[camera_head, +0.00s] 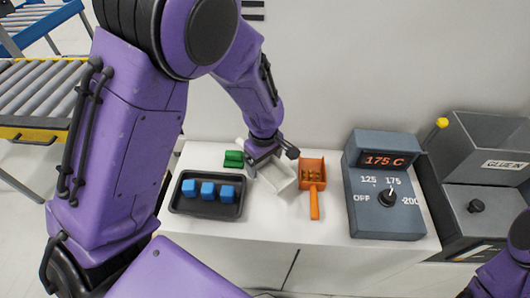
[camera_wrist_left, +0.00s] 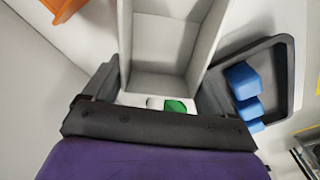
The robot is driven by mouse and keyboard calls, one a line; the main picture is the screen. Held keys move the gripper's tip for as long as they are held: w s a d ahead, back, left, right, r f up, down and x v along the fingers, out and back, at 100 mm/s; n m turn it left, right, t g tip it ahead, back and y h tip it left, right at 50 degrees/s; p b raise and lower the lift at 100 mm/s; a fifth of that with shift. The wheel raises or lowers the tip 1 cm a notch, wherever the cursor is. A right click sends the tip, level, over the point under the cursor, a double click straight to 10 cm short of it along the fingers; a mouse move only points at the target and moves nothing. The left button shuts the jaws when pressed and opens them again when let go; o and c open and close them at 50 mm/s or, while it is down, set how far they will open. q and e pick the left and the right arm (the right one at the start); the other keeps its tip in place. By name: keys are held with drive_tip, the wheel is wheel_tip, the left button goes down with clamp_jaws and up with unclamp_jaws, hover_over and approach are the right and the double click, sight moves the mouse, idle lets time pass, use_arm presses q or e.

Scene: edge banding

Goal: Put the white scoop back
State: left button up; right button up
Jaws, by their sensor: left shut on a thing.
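The white scoop (camera_head: 281,178) is an open, box-shaped scoop seen at the middle of the table in the head view. My left gripper (camera_head: 268,157) is shut on it, coming down from behind. In the left wrist view the scoop's hollow (camera_wrist_left: 165,45) looks empty and points away from my left gripper (camera_wrist_left: 158,92). Its handle is mostly hidden by the gripper. I cannot tell whether the scoop touches the table. My right gripper is out of view.
An orange scoop (camera_head: 313,172) with brownish pieces lies just right of the white one. A black tray (camera_head: 205,210) with blue cubes (camera_head: 208,189) is at left, green blocks (camera_head: 233,159) behind it. The temperature box (camera_head: 386,213) and glue bin (camera_head: 484,205) stand right. The table's front middle is clear.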

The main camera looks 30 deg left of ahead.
sight(269, 164)
use_arm(q)
drive_tip(key=w+f, duration=0.3)
drive_tip(key=shift+w, duration=0.3)
drive_tip(key=shift+s+r, duration=0.35)
drive_tip(key=shift+s, duration=0.55)
drive_tip(key=shift+w+f, duration=0.55)
drive_tip(key=shift+s+f, duration=0.1)
drive_tip(key=shift+s, duration=0.25)
drive_tip(key=shift+f, duration=0.1)
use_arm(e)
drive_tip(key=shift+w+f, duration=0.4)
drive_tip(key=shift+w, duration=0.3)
use_arm(q)
drive_tip(key=o, duration=1.3)
drive_tip(key=shift+w, duration=0.2)
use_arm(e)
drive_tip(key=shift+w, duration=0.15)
